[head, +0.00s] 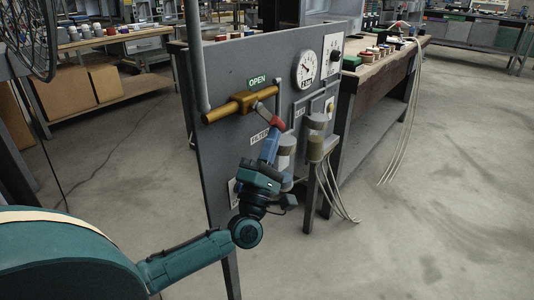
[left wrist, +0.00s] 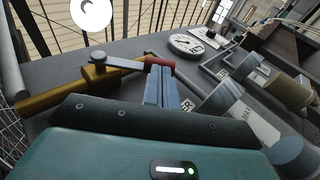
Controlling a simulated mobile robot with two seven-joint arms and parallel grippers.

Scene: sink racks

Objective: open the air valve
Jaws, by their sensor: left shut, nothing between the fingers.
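In the left wrist view, the brass body (left wrist: 55,92) is at the left, and the lever (left wrist: 118,65) runs right to the red end (left wrist: 160,62). My left gripper (head: 271,135) is shut and empty. Its tips (left wrist: 160,72) are right at the red end; I cannot tell whether they touch it. My right gripper is out of view.
A pressure gauge (head: 306,69) is on the panel, right of the valve. Grey cylindrical filter units (head: 317,121) stick out right of my gripper. A bench (head: 385,68) with small items stands behind, with hanging hoses (head: 408,110). The floor at right is clear.

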